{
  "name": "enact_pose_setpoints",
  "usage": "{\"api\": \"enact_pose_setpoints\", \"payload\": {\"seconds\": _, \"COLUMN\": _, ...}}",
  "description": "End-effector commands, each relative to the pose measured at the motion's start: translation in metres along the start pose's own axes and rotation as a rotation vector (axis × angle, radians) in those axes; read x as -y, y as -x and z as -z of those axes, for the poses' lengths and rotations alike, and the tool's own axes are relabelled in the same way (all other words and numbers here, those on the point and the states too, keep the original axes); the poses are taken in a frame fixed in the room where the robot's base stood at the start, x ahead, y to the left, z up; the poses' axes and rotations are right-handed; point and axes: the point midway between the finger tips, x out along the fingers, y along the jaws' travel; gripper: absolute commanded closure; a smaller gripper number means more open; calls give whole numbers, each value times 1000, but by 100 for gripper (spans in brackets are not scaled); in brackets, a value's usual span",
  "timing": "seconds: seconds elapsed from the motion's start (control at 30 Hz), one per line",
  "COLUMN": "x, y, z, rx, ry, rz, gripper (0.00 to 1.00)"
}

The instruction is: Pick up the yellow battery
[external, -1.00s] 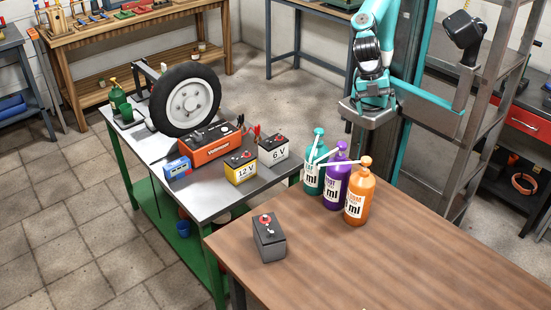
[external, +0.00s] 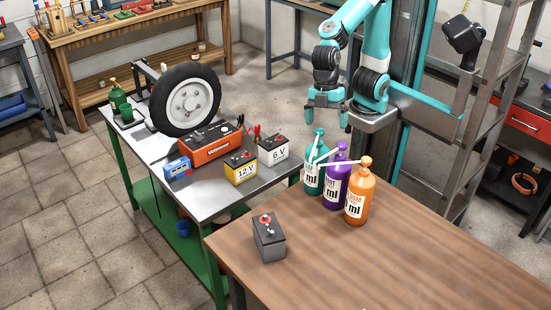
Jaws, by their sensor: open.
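The yellow battery (external: 241,170) is a small box with a dark top, red and dark terminals and a "12 V" label. It stands upright on the grey top of the green-legged workbench (external: 200,207). My gripper (external: 326,122) points down in the air, above and to the right of the yellow battery in the picture. It is open and empty, apart from everything, just above the teal bottle in the picture.
A white 6 V battery (external: 273,151) stands right of the yellow one. An orange charger (external: 207,146), a blue meter (external: 178,168) and a wheel (external: 186,100) share the bench. Teal (external: 314,179), purple (external: 336,187) and orange (external: 359,200) bottles and a grey battery (external: 269,241) stand on the wooden table (external: 400,262).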

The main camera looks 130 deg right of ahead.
Motion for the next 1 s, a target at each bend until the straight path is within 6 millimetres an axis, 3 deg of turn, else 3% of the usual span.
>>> {"api": "enact_pose_setpoints", "payload": {"seconds": 0.03, "x": -48, "y": -15, "z": 18, "rx": -3, "ry": -74, "rz": -49, "gripper": 1}}
{"api": "enact_pose_setpoints", "payload": {"seconds": 0.1, "x": -108, "y": -24, "z": 34, "rx": -2, "ry": -151, "rz": -114, "gripper": 1}}
{"api": "enact_pose_setpoints", "payload": {"seconds": 0.2, "x": -194, "y": -29, "z": 27, "rx": 67, "ry": -235, "rz": -164, "gripper": 1}}
{"api": "enact_pose_setpoints", "payload": {"seconds": 0.3, "x": -262, "y": -39, "z": 7, "rx": 125, "ry": -303, "rz": -192, "gripper": 1}}
{"api": "enact_pose_setpoints", "payload": {"seconds": 0.4, "x": -304, "y": -45, "z": -12, "rx": 163, "ry": -346, "rz": -202, "gripper": 1}}
{"api": "enact_pose_setpoints", "payload": {"seconds": 0.5, "x": -324, "y": -50, "z": -24, "rx": 184, "ry": -368, "rz": -205, "gripper": 1}}
{"api": "enact_pose_setpoints", "payload": {"seconds": 0.67, "x": -331, "y": -69, "z": -32, "rx": 192, "ry": -371, "rz": -204, "gripper": 1}}
{"api": "enact_pose_setpoints", "payload": {"seconds": 1.0, "x": -343, "y": -142, "z": -48, "rx": 191, "ry": -371, "rz": -203, "gripper": 1}}
